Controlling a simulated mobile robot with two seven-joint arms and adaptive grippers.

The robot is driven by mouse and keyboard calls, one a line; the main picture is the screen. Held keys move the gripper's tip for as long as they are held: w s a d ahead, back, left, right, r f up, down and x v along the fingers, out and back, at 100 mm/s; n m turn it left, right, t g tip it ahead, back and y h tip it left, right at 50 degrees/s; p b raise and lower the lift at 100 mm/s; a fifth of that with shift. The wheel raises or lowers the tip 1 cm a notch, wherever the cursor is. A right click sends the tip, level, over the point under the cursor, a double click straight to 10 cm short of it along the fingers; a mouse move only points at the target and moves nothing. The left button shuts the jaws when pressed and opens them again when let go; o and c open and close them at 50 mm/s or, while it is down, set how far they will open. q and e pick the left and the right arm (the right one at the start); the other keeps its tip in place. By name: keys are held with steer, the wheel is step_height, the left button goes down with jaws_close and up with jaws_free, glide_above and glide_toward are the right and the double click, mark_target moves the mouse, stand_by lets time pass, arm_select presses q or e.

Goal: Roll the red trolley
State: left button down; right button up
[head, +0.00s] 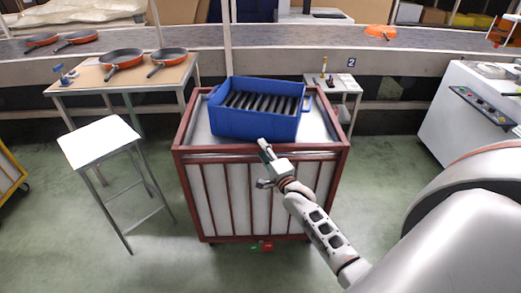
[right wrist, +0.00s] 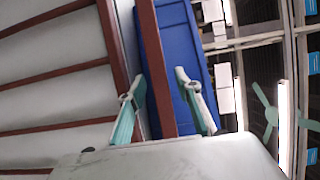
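The red trolley (head: 262,190) stands upright in the middle of the head view, with red bars and pale panels. A blue crate (head: 240,122) with dark slats inside rests on its top. My right gripper (head: 263,165) is at the trolley's front, near the top rail. In the right wrist view, its two fingers (right wrist: 165,105) are spread, one on each side of a red rail (right wrist: 155,65), with gaps visible between rail and fingers. The blue crate (right wrist: 178,50) is beyond the rail. My left gripper is not in view.
A white stool (head: 98,138) stands left of the trolley. A table (head: 90,76) with pans is behind it, and a small side table (head: 325,84) is behind right. A conveyor (head: 270,38) runs along the back. A white machine (head: 460,110) stands at right. Green floor surrounds the trolley.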

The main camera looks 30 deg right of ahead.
steer(key=shift+w+d, duration=0.1)
steer(key=shift+w, duration=0.75)
jaws_close()
steer(key=shift+d+r, duration=0.1)
